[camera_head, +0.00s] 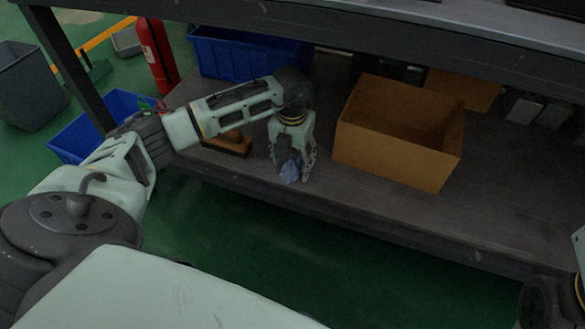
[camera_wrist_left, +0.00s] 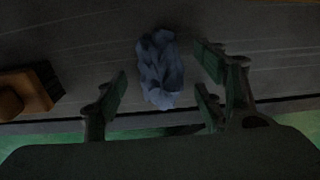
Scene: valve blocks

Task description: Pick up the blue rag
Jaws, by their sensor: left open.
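The blue rag (camera_head: 290,168) lies crumpled on the dark lower shelf (camera_head: 400,195), near its front edge. It also shows in the left wrist view (camera_wrist_left: 160,70). My left gripper (camera_head: 292,172) points down over the rag, with its fingers on either side of it. In the left wrist view my left gripper (camera_wrist_left: 165,92) is open, and the rag lies between and slightly beyond its fingertips. I cannot tell whether any finger touches the rag. Part of my right arm shows at the lower right edge of the head view, but its gripper does not.
An open cardboard box (camera_head: 385,150) stands right of the gripper. A wooden brush (camera_head: 230,144) lies to the left, also seen in the left wrist view (camera_wrist_left: 28,92). A blue bin (camera_head: 245,55) stands behind. The tabletop edge (camera_head: 400,42) overhangs the shelf.

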